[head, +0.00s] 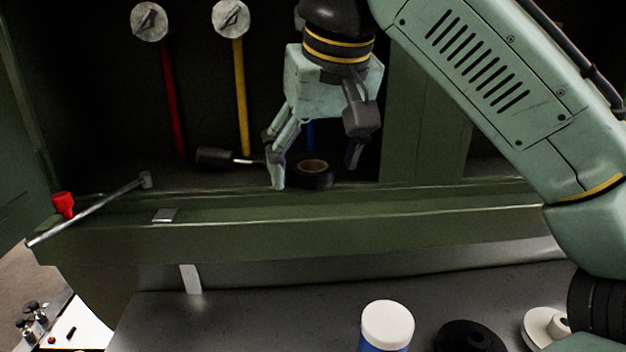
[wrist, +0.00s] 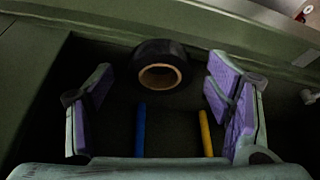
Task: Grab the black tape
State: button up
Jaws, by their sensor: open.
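The black tape (head: 316,178) is a roll with a tan inner core, lying on the green shelf below my gripper in the head view. My gripper (head: 315,176) is open, its fingers pointing down on either side of the roll. In the wrist view the tape (wrist: 160,68) sits at upper centre, between and a little beyond the open fingers (wrist: 165,92) with their purple pads. Gaps show between the roll and both fingers. Nothing is held.
Red (head: 172,100) and yellow (head: 241,100) handled tools stand behind. A black-handled screwdriver (head: 217,157) lies left of the gripper. A metal bar (head: 95,208) lies across the shelf's left end. A white-capped bottle (head: 387,325) stands on the dark surface in front.

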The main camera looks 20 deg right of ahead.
jog(key=shift+c, duration=0.3)
jog(key=c, duration=1)
jog(key=shift+r, duration=0.1)
